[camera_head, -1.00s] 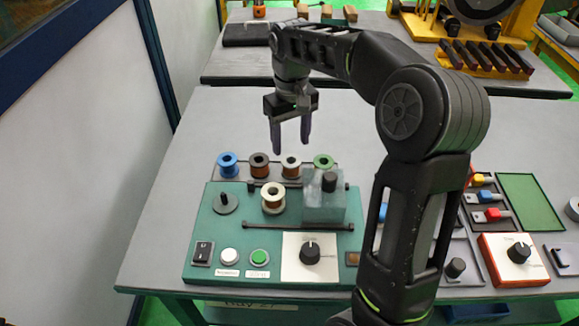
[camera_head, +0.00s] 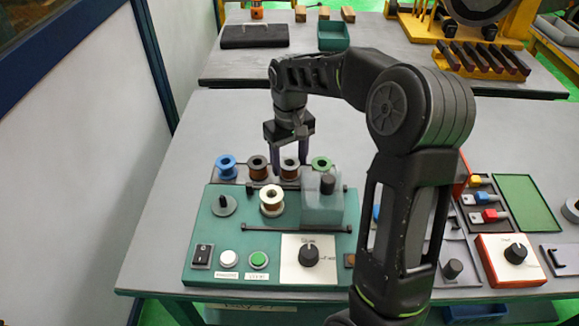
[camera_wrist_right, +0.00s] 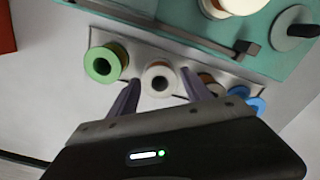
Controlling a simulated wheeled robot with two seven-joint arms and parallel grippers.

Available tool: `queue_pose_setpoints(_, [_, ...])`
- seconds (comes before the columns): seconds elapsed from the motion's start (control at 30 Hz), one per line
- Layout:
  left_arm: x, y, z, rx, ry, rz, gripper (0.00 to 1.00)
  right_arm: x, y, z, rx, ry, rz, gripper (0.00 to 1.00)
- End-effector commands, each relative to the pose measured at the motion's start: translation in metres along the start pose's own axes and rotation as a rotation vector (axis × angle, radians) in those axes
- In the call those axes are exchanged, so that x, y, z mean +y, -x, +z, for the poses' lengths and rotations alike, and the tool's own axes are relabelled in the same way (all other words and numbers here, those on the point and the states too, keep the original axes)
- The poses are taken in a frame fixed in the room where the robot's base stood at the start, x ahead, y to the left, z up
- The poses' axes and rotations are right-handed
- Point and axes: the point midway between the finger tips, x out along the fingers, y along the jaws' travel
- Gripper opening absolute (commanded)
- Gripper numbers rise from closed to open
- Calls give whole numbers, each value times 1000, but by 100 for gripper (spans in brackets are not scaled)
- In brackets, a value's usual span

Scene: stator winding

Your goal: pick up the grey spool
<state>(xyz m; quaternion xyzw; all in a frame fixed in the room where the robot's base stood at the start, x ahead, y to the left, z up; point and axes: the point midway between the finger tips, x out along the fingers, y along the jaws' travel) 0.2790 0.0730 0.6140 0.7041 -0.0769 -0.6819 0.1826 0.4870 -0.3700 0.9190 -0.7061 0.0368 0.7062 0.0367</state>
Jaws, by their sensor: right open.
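The grey spool (camera_head: 290,171), pale-flanged with copper-brown wire, stands upright in the row on the dark rack behind the green winding machine. It also shows in the right wrist view (camera_wrist_right: 159,78). My right gripper (camera_head: 290,158) is open over it, with one finger to each side. In the wrist view the spool sits between and just beyond the fingertips (camera_wrist_right: 160,84). I cannot tell whether the fingers touch it. My left gripper is not in view.
The green spool (camera_head: 321,164) stands on one side of the grey one, the dark spool (camera_head: 258,168) and blue spool (camera_head: 227,167) on the other. In front, the machine (camera_head: 215,235) carries a cream spool (camera_head: 272,201) and a clear guard (camera_head: 322,208).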

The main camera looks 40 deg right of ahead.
Motion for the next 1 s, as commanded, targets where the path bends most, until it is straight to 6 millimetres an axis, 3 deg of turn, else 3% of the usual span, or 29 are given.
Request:
queue_pose_setpoints(0.2, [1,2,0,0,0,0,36,0,-19,0,0,-1,0,57])
queue_pose_setpoints(0.77, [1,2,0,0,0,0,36,0,-18,0,0,-1,0,57])
queue_pose_setpoints(1.0, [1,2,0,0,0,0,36,0,-18,0,0,-1,0,38])
